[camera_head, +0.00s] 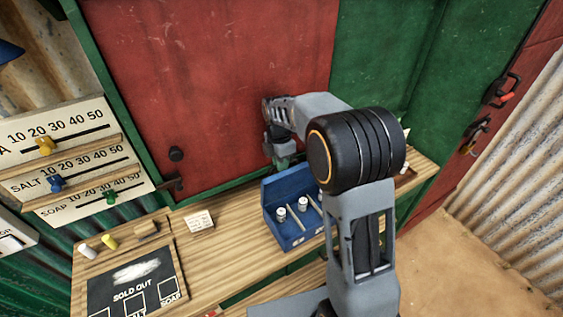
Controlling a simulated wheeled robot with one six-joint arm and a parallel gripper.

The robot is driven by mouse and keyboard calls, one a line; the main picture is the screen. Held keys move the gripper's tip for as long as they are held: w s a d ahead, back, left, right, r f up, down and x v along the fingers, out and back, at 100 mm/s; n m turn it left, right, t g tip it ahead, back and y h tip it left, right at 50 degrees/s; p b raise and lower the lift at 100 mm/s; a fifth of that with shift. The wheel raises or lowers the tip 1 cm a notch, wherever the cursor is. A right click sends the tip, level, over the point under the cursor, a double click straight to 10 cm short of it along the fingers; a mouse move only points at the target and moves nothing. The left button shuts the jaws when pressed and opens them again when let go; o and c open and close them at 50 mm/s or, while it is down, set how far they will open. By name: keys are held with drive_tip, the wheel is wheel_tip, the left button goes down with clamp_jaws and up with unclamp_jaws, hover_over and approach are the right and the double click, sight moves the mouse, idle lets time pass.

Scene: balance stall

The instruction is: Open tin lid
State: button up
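The blue tin (290,240) sits on the wooden counter near the middle of the view. Its lid (287,184) appears raised, standing up along the back edge. Inside are light dividers and a few small white-topped pieces (281,214). My arm covers the tin's right part. My gripper (283,160) is just above and behind the lid's upper left edge, in front of the red panel. Its fingertips are small and partly hidden, so I cannot tell whether they are open or touch the lid.
On the wooden counter (233,261), a small white card (199,221) stands left of the tin. The red panel (215,75) closes the back.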

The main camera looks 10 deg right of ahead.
drive_tip(key=o, duration=0.3)
drive_tip(key=shift+f, duration=0.35)
drive_tip(key=shift+o, duration=0.9)
drive_tip(key=shift+r, duration=0.15)
wheel_tip(320, 180, up, 8)
drive_tip(key=shift+w+f+b, duration=0.25)
drive_tip(key=shift+w+b, duration=0.05)
drive_tip(key=shift+b, duration=0.15)
